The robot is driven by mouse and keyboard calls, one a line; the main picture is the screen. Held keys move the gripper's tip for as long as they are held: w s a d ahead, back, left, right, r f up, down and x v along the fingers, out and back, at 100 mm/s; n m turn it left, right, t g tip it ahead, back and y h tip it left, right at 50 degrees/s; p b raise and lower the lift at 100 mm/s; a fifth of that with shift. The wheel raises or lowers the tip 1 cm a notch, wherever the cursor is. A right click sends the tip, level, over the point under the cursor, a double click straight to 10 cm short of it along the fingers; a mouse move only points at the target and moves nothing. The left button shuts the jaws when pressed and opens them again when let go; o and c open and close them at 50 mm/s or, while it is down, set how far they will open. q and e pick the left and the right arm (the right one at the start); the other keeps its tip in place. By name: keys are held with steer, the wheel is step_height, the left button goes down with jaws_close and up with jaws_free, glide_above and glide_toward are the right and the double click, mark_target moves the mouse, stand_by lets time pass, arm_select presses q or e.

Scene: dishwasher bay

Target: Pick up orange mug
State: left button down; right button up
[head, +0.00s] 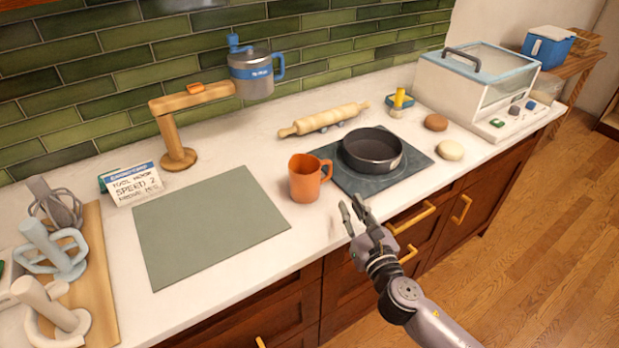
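The orange mug (305,179) stands upright on the white counter, with its handle on its right side. It is just left of the dark square pad that bears a black pan. My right gripper (353,212) is at the counter's front edge, to the right of and nearer than the mug. Its fingers are apart with nothing between them, and it does not touch the mug. My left gripper is not in the head view.
The black pan (372,151) on its pad (405,172) is close to the mug's right. A rolling pin (324,119) lies behind. A green-grey mat (208,226) lies bare to the left. A wooden stand (172,130), mixer attachments (52,247) and a toaster oven (475,91) stand farther off.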

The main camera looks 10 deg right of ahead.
mark_target(330, 171)
steer(key=w, duration=0.4)
steer(key=w+a, duration=0.1)
steer(key=w, duration=0.4)
steer(key=w+p, duration=0.1)
steer(key=w, duration=0.3)
steer(key=shift+w+a+f, duration=0.15)
steer(key=shift+c, duration=0.5)
jaws_close()
